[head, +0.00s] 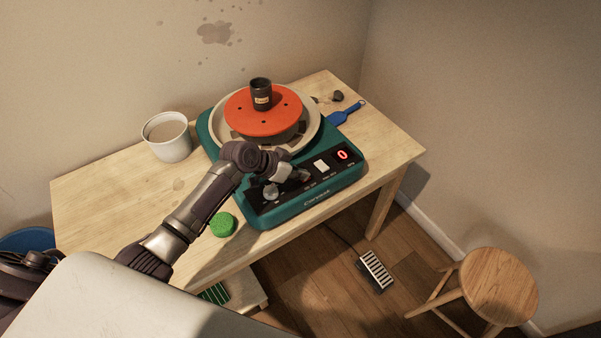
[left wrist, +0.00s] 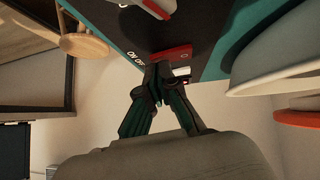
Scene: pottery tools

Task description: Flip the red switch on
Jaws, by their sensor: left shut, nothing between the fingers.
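The teal pottery wheel (head: 213,148) stands on the wooden table. Its black front panel carries a small red switch (head: 343,155) with a lit mark, at the panel's right end. In the left wrist view the red switch (left wrist: 172,53) shows beside the printed words ON OFF. My left gripper (head: 303,177) is over the panel, left of the red switch in the head view. Its fingers (left wrist: 158,72) are shut and empty, close to the red switch in the wrist view; I cannot tell whether they touch it. My right gripper is not in view.
A white switch (head: 322,166) and a silver knob (head: 270,191) are on the panel. A black cup (head: 261,92) stands on the orange wheel head (head: 245,119). A white bucket (head: 168,150), green sponge (head: 222,225) and blue tool (head: 346,112) are nearby. A stool (head: 497,284) and pedal (head: 376,271) are on the floor.

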